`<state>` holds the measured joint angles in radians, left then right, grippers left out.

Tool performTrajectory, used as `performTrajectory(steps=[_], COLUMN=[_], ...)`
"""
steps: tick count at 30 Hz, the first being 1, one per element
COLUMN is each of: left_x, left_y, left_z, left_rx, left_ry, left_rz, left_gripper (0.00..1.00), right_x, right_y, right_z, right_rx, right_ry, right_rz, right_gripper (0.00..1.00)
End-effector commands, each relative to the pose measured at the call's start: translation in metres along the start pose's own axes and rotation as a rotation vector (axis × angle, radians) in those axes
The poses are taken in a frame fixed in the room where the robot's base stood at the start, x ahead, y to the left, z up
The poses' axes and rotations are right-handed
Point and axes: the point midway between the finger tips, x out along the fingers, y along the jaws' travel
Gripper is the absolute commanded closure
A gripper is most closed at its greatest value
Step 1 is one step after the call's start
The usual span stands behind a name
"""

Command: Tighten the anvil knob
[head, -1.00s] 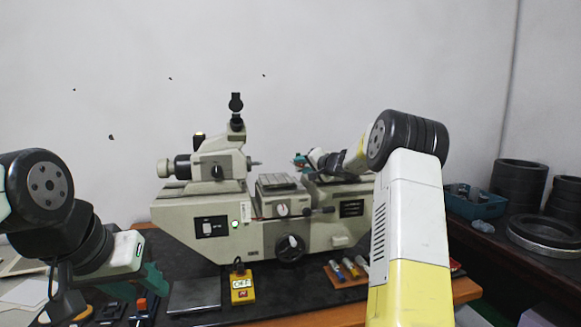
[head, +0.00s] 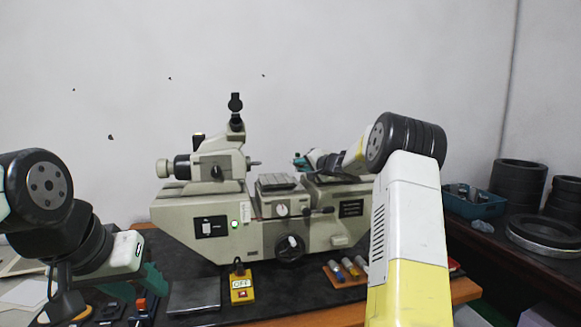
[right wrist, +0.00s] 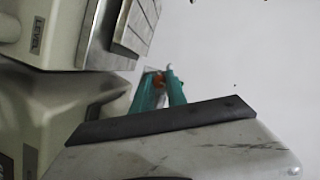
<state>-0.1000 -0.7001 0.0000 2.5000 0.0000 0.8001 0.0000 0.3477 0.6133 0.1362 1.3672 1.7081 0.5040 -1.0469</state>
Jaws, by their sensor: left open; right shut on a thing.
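The measuring machine (head: 275,225) stands on the bench with its scope head at the left and its flat stage in the middle. My right gripper (head: 300,162) reaches in from the right above the machine's right-hand block. In the right wrist view its teal fingers (right wrist: 160,92) are shut around a small orange-red piece (right wrist: 158,82), which I take as the anvil knob. The fingers hide most of it, and its seating is not clear. My left gripper (head: 148,285) is open at the lower left, low over the bench and apart from the machine.
A yellow switch box (head: 242,288) stands in front of the machine. Several small tools lie on a wooden rack (head: 343,276). Black rings (head: 520,178) and a teal bin (head: 474,200) are on the right-hand bench. A dark plate (head: 194,295) lies at the front left.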

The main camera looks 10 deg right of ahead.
Motion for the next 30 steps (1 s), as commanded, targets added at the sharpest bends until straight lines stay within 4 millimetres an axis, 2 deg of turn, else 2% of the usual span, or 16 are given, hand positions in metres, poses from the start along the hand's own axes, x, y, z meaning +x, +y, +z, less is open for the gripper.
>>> performTrajectory(steps=[8, 30], left_x=[0.0000, 0.0000], left_y=[0.0000, 0.0000], left_z=[0.0000, 0.0000], left_rx=[0.000, 0.000], left_ry=[0.000, 0.000], left_rz=[0.000, 0.000], left_gripper=[0.59, 0.59], right_x=[-0.0003, 0.0008], right_y=[0.0046, 0.0082], right_z=[-0.0005, 0.0023], right_rx=[0.176, 0.833], right_ry=[-0.002, -0.017], right_rz=[-0.061, -0.308], right_gripper=[1.00, 1.00])
